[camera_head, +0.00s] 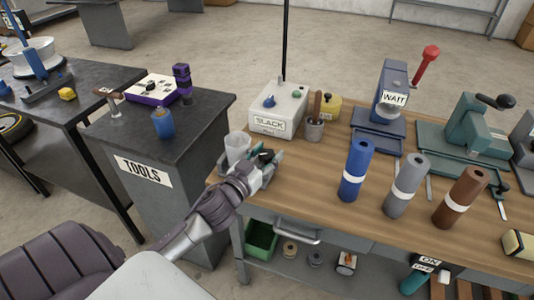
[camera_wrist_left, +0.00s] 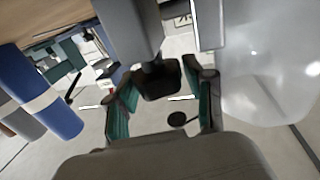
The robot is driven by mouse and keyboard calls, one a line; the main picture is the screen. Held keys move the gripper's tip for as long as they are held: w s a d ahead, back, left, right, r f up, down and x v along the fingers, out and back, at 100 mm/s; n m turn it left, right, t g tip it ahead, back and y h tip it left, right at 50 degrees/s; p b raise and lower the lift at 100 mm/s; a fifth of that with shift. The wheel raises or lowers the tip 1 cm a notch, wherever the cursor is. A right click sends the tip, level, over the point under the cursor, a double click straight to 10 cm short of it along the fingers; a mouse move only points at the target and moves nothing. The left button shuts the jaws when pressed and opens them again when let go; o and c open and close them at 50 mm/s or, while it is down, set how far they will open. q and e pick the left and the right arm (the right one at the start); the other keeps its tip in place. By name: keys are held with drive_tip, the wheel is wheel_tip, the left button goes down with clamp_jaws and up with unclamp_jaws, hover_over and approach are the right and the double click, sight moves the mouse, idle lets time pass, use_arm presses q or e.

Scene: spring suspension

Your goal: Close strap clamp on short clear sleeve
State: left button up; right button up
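The short clear sleeve (camera_head: 238,146) stands upright at the left end of the wooden bench, in a grey fixture (camera_head: 226,168). It fills the right side of the left wrist view (camera_wrist_left: 265,75). My left gripper (camera_head: 267,158) is just right of the sleeve, over the fixture. In the left wrist view its teal-padded fingers (camera_wrist_left: 162,100) are spread apart, with a dark block-like end (camera_wrist_left: 158,82) of a grey part between them. I cannot tell whether they touch it. The strap clamp cannot be made out clearly. My right gripper is out of view.
A grey box labelled SLACK (camera_head: 277,108) stands behind the gripper, with a tool cup (camera_head: 315,128) beside it. Blue (camera_head: 356,170), grey (camera_head: 405,186) and brown (camera_head: 460,198) cylinders stand to the right. A blue WAIT press (camera_head: 390,95) stands behind them. Bare wood lies between gripper and blue cylinder.

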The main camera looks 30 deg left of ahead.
use_arm(q)
drive_tip(key=shift+o, duration=0.7)
